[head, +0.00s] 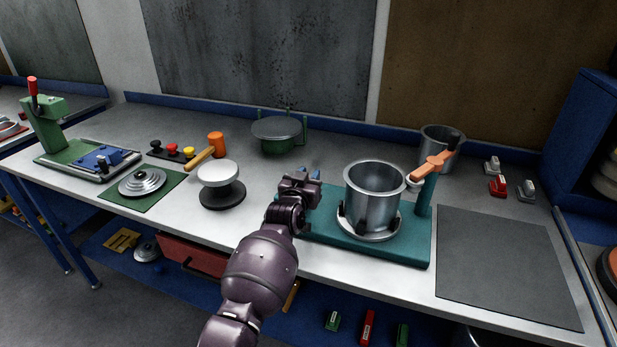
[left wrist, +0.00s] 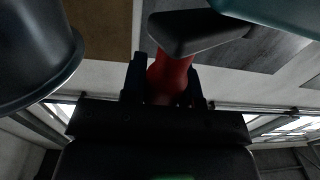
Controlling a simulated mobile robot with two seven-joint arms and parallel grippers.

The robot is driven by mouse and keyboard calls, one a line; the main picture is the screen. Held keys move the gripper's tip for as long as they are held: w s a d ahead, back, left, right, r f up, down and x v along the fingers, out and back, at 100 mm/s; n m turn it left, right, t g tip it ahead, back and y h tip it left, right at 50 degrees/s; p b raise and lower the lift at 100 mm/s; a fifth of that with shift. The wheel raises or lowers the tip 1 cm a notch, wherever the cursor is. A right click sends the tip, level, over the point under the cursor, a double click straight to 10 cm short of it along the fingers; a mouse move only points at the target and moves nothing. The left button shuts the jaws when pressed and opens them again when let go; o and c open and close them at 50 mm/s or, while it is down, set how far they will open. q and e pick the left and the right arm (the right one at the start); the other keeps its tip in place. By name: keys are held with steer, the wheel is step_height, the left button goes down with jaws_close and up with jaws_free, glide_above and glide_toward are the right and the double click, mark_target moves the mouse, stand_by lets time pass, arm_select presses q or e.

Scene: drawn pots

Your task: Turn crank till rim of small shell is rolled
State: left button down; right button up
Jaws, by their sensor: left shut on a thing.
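A metal shell (head: 372,205) stands upright on a round seat on the teal rim-rolling machine (head: 330,232). An orange arm (head: 432,166) with a black end reaches from the machine's post to the shell's rim. My left gripper (head: 306,179) is left of the shell, at the machine's left end. In the left wrist view its fingers (left wrist: 165,84) are shut on a red crank grip (left wrist: 170,76), below a dark crank arm (left wrist: 195,34). The shell (left wrist: 35,50) shows at left there. In the head view my gripper hides the grip. My right gripper is not in view.
Another metal pot (head: 440,138) stands behind the machine. A grey mat (head: 505,262) lies clear at right, with small red and grey blocks (head: 497,185) beyond it. A white-topped stand (head: 219,180), a mallet (head: 213,147) and a green press (head: 48,130) are at left.

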arm_select(q)
steer(key=c, duration=0.9)
jaws_free()
steer(key=shift+r, duration=0.1)
steer(key=shift+o, duration=0.2)
steer(key=shift+s, duration=0.15)
steer(key=v, duration=1)
steer(key=shift+s, duration=0.25)
